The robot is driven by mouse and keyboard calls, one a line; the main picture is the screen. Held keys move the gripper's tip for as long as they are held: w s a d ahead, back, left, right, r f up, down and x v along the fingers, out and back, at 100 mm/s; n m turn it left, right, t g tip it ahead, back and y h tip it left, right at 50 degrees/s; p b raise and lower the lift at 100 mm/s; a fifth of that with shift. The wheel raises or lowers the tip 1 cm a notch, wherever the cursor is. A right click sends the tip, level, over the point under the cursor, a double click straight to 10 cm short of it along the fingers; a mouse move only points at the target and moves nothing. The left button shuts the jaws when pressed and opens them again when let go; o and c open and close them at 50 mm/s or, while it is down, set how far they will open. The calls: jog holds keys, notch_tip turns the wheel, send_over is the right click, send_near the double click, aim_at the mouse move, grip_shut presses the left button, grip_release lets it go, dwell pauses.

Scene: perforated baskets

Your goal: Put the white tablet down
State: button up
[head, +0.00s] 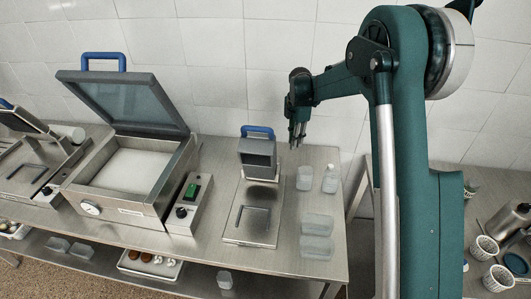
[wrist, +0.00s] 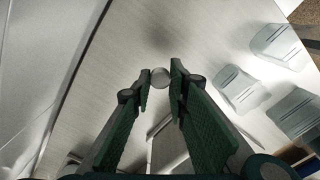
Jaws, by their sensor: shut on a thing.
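My gripper (head: 297,142) hangs above the back of the steel bench (head: 225,165), fingers pointing down. In the wrist view its two green fingers (wrist: 160,78) are closed on the white tablet (wrist: 159,77), a small round pale piece at the fingertips. A blurred shadow lies on the bench surface just beyond it, and a gap shows between tablet and bench. In the head view the tablet is too small to make out.
A machine with a raised lid (head: 125,95) stands left, a small blue-handled press (head: 258,155) near the gripper. Perforated white baskets (head: 485,249) sit far right. Bare bench lies behind the containers.

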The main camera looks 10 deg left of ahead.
send_over(292, 161)
jog(key=shift+s+f, duration=0.1)
jog(key=shift+f, duration=2.95)
jog(key=shift+f, duration=1.85)
jog(key=shift+f, duration=0.15)
jog(key=shift+o, duration=1.4)
jog(key=o, duration=0.4)
jog(key=shift+o, duration=0.2)
notch_tip(292, 161, up, 12)
jog(key=shift+d+r, duration=0.1)
jog(key=shift+r, duration=0.05)
